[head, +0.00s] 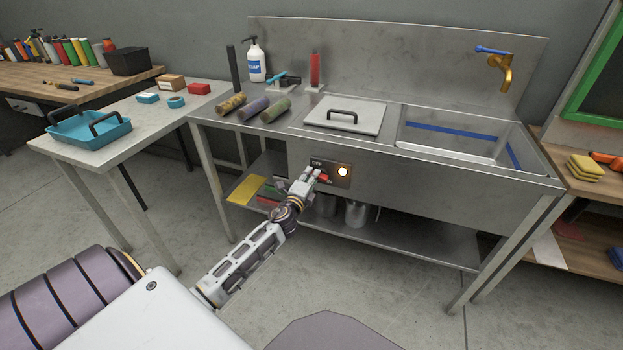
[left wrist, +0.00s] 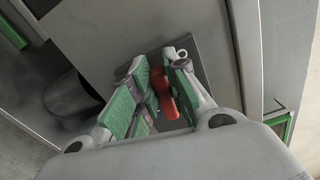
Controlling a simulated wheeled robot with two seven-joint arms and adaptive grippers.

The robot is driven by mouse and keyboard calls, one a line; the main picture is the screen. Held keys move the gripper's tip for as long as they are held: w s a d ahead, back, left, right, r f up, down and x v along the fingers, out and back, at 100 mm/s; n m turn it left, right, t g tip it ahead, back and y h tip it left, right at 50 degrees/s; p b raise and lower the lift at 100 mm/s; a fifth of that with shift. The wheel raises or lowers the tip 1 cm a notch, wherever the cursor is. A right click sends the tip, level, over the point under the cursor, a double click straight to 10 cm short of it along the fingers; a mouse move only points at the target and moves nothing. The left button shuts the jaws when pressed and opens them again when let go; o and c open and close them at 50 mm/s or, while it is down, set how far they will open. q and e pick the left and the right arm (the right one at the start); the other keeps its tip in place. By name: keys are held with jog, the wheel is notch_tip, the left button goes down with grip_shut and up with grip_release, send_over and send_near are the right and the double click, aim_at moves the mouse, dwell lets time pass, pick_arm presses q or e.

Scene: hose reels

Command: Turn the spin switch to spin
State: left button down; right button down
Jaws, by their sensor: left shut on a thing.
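The red spin switch (head: 325,179) sits on a dark control panel (head: 333,166) on the front of the steel sink unit. Small lettering above it is too small to read surely. My left gripper (head: 314,176) reaches the panel and is shut on the switch, hiding part of it. In the left wrist view, the red switch (left wrist: 162,97) lies between the green-padded fingers of my left gripper (left wrist: 158,98). A round light (head: 343,172) glows on the panel right of the switch. My right gripper is not in view.
The sink unit has a lid with a black handle (head: 343,116) and a basin (head: 460,139). Several rolls (head: 252,108) lie on its left end. A lower shelf (head: 390,238) holds metal pots (head: 356,214). A side table (head: 60,147) stands left; the floor in front is open.

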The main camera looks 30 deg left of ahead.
pick_arm(q)
jog(key=shift+a+f+n, duration=0.1)
jog(key=shift+f+n, duration=0.1)
jog(key=shift+n, duration=0.7)
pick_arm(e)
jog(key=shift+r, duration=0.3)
pick_arm(q)
jog(key=c, duration=1.4)
grip_release()
jog(key=shift+s, duration=0.2)
jog(key=shift+v, duration=5.9)
jog(key=shift+w+f, duration=0.1)
